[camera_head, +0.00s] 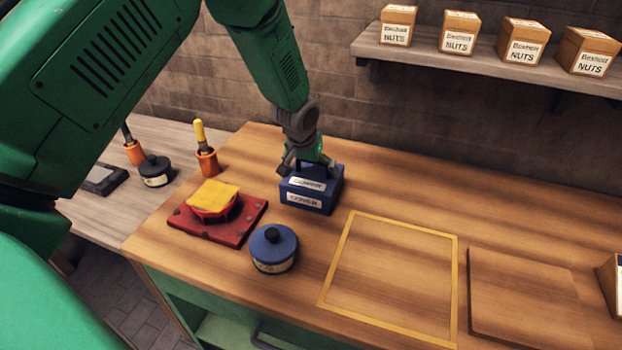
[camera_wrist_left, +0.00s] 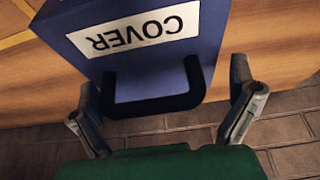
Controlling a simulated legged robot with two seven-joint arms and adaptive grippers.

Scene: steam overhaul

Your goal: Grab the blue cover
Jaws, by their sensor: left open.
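The blue cover (camera_head: 309,200) is a boxy block with white labels, standing on the wooden workbench (camera_head: 400,190). In the left wrist view the blue cover (camera_wrist_left: 205,35) shows a label reading COVER and a dark handle (camera_wrist_left: 155,104). My left gripper (camera_head: 307,165) is at the top of the cover in the head view. In the left wrist view its two fingers are spread wide, one on each side of the handle, with gaps between. The gripper hides part of the cover's top in the head view. My right gripper is not in view.
A red plate (camera_head: 218,232) with a yellow-topped part and a round blue tin (camera_head: 273,248) stand left of the cover. A yellow-outlined square (camera_head: 456,285) is bare to the right. A brick wall and a shelf (camera_head: 480,68) with nut boxes are behind.

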